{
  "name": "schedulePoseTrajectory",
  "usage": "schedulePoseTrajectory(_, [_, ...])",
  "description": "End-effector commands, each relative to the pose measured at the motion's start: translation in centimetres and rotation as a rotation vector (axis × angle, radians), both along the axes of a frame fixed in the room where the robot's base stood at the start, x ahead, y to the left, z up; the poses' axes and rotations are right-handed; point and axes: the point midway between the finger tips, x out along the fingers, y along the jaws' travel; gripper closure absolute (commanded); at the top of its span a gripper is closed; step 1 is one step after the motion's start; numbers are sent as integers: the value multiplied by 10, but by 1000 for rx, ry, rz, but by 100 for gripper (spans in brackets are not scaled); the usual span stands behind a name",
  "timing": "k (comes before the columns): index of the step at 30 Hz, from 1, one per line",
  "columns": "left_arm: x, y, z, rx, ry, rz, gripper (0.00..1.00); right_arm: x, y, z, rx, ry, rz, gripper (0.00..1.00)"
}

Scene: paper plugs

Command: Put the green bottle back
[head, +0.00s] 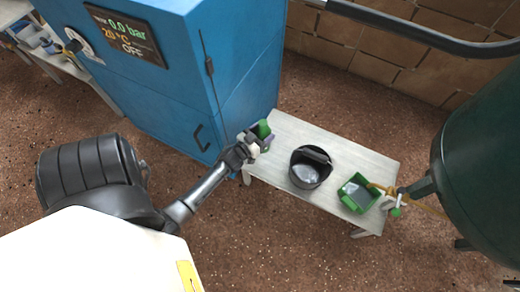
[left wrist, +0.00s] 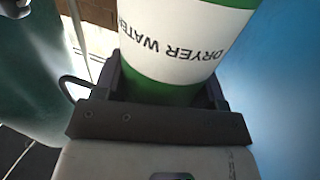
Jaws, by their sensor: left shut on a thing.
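My left gripper (head: 257,138) is shut on the green bottle (head: 262,129), at the left end of the small table beside the blue cabinet. In the left wrist view the bottle (left wrist: 185,35) is green with a white band reading "DRYER WATER". It sits between the dark fingers of the gripper (left wrist: 165,92). Its far end is outside that view. In the head view the gripper covers much of the bottle, and I cannot tell whether it touches the table. My right gripper is not in view.
The pale table (head: 335,155) holds a black bucket (head: 308,177) and a green open bin (head: 347,200). A blue cabinet (head: 170,110) with a display stands left of the table. A dark green tank (head: 485,160) with a valve (head: 394,200) stands at the right.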

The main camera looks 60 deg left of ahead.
Motion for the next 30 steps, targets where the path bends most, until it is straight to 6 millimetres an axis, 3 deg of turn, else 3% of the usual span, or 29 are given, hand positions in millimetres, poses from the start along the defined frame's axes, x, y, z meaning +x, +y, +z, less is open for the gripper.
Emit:
schedulePoseTrajectory(8, [-10,2,-33,0,-1,3,54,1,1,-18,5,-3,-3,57])
schedulePoseTrajectory(15, [-9,2,-71,-1,-1,2,54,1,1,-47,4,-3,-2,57])
schedulePoseTrajectory(22, [-10,2,-85,1,-1,2,54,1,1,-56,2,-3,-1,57])
schedulePoseTrajectory(30, [-9,2,-115,0,-1,2,54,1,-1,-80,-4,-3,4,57])
